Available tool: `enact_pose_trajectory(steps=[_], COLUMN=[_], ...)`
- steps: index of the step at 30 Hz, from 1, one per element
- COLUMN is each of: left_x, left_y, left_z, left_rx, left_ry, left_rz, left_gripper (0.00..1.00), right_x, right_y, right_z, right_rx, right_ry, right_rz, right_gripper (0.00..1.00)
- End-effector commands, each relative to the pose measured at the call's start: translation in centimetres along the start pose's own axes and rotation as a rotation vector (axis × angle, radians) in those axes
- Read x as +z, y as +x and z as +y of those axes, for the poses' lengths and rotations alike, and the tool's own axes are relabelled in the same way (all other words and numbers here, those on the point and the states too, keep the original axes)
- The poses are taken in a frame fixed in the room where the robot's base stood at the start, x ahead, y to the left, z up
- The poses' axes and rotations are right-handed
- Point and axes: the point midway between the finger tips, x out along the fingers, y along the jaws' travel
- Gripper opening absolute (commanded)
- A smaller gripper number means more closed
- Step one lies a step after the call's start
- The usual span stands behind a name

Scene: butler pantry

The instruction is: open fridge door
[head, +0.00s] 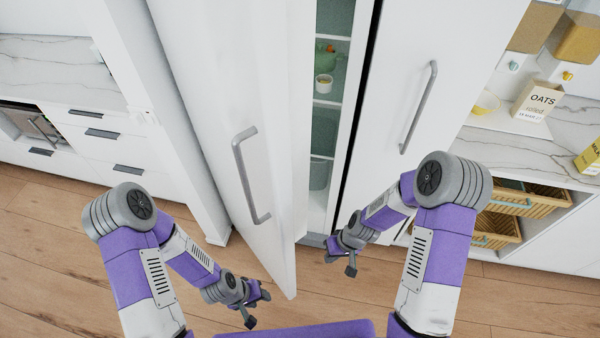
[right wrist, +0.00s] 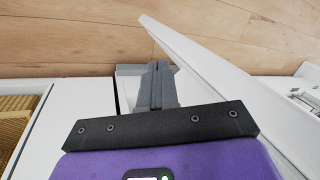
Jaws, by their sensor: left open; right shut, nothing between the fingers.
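The white left fridge door (head: 225,110) stands partly open, swung out toward me, with a grey bar handle (head: 250,175) on its front. The gap shows the fridge interior (head: 325,130) with shelves. The right fridge door (head: 425,70) is shut and has its own handle (head: 418,108). My right gripper (head: 342,256) is shut and empty, low in front of the opening. In the right wrist view its fingers (right wrist: 157,85) are together beside the open door (right wrist: 215,70); I cannot tell if they touch it. My left gripper (head: 257,303) is open and empty, low in front of the left door, apart from the handle.
Drawers and a marble counter (head: 50,65) stand at the left. At the right, a counter holds an oats box (head: 536,100), with wicker baskets (head: 497,230) beneath. Wooden floor (head: 50,240) is clear at the left.

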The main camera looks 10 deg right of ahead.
Motion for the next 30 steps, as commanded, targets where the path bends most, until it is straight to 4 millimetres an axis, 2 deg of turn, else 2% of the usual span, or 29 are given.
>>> enact_pose_trajectory(steps=[1,3,6,9,12,13,16,19,30], left_x=[0.1,0.2,0.3,0.3,0.4,0.4,0.4,0.4,0.4], left_y=[-2.8,-4.6,-6.8,-8.3,-9.1,-9.3,-9.5,-9.5,-10.0], left_z=[1.0,1.7,2.5,3.1,3.4,3.5,3.6,3.5,3.7], left_rx=[0.000,0.000,0.000,0.000,0.000,0.000,0.000,0.000,0.000], left_ry=[0.000,0.000,0.000,0.000,0.000,0.000,0.000,0.000,0.000], left_rz=[0.000,0.000,0.000,0.000,0.001,0.001,0.000,0.000,0.000], left_gripper=[0.43,0.43,0.43,0.43,0.43,0.43,0.43,0.43,0.43], right_x=[-2.8,-5.5,-8.6,-10.5,-11.4,-11.5,-11.8,-11.8,-12.2], right_y=[-5.3,-10.4,-17.5,-23.4,-27.4,-28.2,-29.4,-28.8,-21.5], right_z=[-1.0,-2.2,-4.3,-6.3,-7.8,-8.1,-8.7,-9.1,-11.2], right_rx=[-0.014,-0.054,-0.124,-0.188,-0.235,-0.245,-0.265,-0.272,-0.271], right_ry=[-0.066,-0.169,-0.316,-0.447,-0.544,-0.564,-0.606,-0.615,-0.613], right_rz=[0.023,0.036,0.071,0.113,0.146,0.153,0.166,0.166,0.161], right_gripper=[0.00,0.00,0.00,0.00,0.00,0.00,0.00,0.00,0.00])
